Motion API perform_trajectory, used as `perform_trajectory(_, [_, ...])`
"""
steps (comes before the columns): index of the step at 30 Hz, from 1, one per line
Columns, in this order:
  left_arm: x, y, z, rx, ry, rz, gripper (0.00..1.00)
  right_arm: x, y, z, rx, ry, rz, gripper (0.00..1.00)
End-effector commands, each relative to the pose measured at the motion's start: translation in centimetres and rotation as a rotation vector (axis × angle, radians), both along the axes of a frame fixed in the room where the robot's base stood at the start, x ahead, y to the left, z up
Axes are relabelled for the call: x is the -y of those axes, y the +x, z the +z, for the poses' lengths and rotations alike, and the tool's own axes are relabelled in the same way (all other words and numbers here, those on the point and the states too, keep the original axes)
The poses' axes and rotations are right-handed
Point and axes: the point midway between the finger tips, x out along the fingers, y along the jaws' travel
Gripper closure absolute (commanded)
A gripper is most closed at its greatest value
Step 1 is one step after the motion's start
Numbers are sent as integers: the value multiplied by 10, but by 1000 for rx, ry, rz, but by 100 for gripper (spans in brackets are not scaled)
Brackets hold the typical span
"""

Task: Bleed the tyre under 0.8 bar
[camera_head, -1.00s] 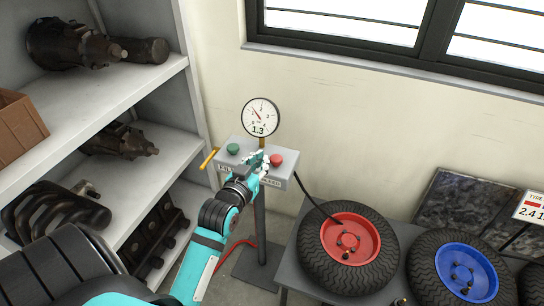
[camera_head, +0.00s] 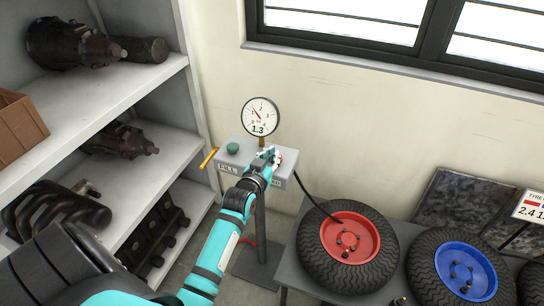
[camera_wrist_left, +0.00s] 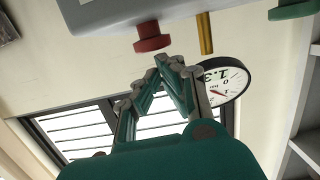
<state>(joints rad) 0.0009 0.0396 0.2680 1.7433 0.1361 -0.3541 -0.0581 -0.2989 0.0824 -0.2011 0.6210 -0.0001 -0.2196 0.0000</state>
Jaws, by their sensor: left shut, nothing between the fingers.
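The pump box (camera_head: 225,155) stands on a post, with a green button (camera_head: 233,148) above a "FILL" label on its left. The red button at its right is mostly hidden behind my gripper in the head view. In the left wrist view the red button (camera_wrist_left: 151,37) shows clearly. My left gripper (camera_wrist_left: 170,62) is shut and empty, its tips close to the red button; I cannot tell whether they touch it. The round gauge (camera_head: 260,116) above the box reads 1.3. A dark hose runs from the box to the red-rimmed tyre (camera_head: 312,262). My right gripper is out of view.
A blue-rimmed tyre (camera_head: 425,258) lies beside the red-rimmed one on a grey bench. A sign (camera_head: 529,208) is cut off at the right edge. Shelves (camera_head: 100,94) with dark engine parts stand at left. A yellow lever (camera_head: 208,158) sticks out from the box's left side.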

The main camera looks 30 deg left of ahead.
Motion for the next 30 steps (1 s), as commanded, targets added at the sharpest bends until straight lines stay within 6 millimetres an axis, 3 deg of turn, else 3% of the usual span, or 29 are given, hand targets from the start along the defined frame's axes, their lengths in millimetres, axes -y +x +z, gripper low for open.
perform_trajectory(8, [0,0,-19,-4,0,-1,100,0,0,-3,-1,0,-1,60])
perform_trajectory(30, [0,0,-20,-5,-1,-1,100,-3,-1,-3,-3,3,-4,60])
